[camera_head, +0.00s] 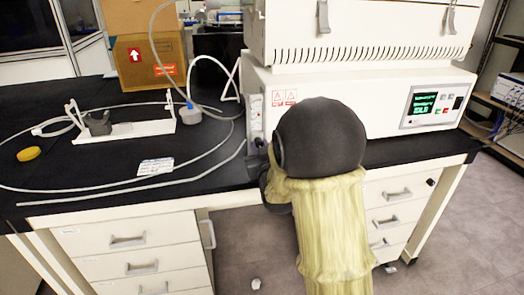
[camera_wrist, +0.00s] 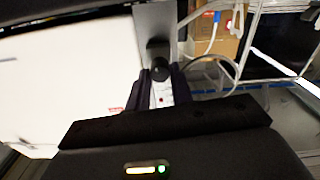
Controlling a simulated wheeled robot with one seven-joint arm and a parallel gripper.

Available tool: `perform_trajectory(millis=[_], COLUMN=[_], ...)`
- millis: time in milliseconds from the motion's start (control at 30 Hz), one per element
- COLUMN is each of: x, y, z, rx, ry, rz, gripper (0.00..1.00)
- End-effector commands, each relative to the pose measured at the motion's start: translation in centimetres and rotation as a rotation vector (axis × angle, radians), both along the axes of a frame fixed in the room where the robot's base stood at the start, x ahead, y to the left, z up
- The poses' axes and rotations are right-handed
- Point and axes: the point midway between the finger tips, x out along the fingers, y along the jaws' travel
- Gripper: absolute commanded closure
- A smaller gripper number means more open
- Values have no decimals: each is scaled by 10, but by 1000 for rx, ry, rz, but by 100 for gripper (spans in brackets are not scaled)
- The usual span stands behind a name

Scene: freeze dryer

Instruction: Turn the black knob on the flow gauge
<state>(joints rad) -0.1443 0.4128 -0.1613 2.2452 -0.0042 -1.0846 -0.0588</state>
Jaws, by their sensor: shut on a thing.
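The flow gauge (camera_head: 255,113) is a narrow upright panel on the left side of the white freeze dryer (camera_head: 370,105). In the wrist view, its grey panel (camera_wrist: 155,20) stands beyond my fingers. The black knob (camera_wrist: 158,50) shows at the panel's lower part, between and just beyond the dark fingers of my gripper (camera_wrist: 161,80). My gripper is shut on the knob; the exact contact is dark and hard to see. In the head view my own arm hides the knob and most of my gripper.
The black bench top (camera_head: 100,180) holds a white stand (camera_head: 130,131), loose pale tubing, a yellow round piece (camera_head: 28,154) and a small label card (camera_head: 155,167). A cardboard box (camera_head: 148,62) stands behind. White drawers (camera_head: 130,255) are below the bench.

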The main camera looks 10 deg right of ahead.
Motion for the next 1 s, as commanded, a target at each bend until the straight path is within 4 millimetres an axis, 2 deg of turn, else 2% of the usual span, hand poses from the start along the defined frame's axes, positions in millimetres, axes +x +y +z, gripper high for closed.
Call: perform_trajectory(millis=[33, 400, 433, 500, 533, 1000], x=[-2, -2, -2, -1, -1, -6], y=[0, 0, 0, 0, 0, 0], z=[-6, -6, -6, -5, -5, -2], rx=[5, 8, 8, 8, 8, 8], ry=[16, 17, 16, 14, 13, 3], rz=[0, 0, 0, 0, 0, 1], gripper=[100, 100, 72, 58, 56, 56])
